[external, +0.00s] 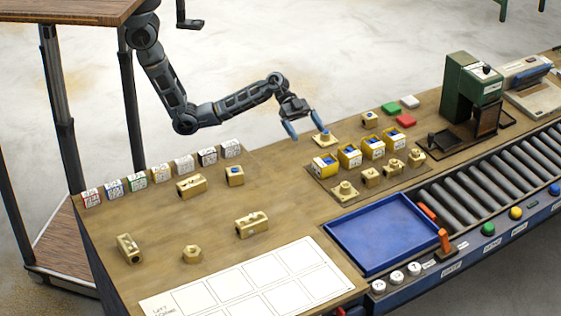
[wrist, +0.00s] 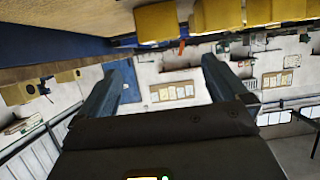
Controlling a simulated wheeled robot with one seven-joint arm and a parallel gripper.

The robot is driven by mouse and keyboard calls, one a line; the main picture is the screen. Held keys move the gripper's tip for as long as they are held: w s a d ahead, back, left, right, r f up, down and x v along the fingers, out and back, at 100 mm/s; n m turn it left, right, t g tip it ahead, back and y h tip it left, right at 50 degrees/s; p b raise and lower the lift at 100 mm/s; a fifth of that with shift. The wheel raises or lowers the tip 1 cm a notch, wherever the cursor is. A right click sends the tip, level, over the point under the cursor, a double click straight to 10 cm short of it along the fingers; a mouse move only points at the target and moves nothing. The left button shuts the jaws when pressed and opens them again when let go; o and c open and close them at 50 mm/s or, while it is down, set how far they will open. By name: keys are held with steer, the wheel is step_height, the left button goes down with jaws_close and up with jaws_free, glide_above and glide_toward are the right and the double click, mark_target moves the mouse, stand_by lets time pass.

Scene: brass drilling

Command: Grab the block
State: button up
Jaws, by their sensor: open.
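My gripper (external: 308,128) is open and empty, with blue fingers spread above the far edge of the bench. In the wrist view my gripper (wrist: 167,66) has nothing between its fingers. Several brass blocks are in view and I cannot tell which one is meant. A drilled long block (external: 191,186), a small block with a blue mark (external: 235,176), another long block (external: 251,224) and a block at the near left (external: 129,248) lie on the bench. A brass piece on a flat base (external: 324,138) is just below and right of the fingers, apparently not touched.
Yellow bins (external: 325,165) and brass parts (external: 345,190) stand on a dark mat beside my gripper. A blue tray (external: 385,235), roller conveyor (external: 490,185) and green drill press (external: 465,90) lie to the right. Yellow bins (wrist: 157,21) also line the wrist view's top.

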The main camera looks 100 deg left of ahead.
steer(key=shift+c, duration=0.5)
steer(key=shift+c, duration=1.1)
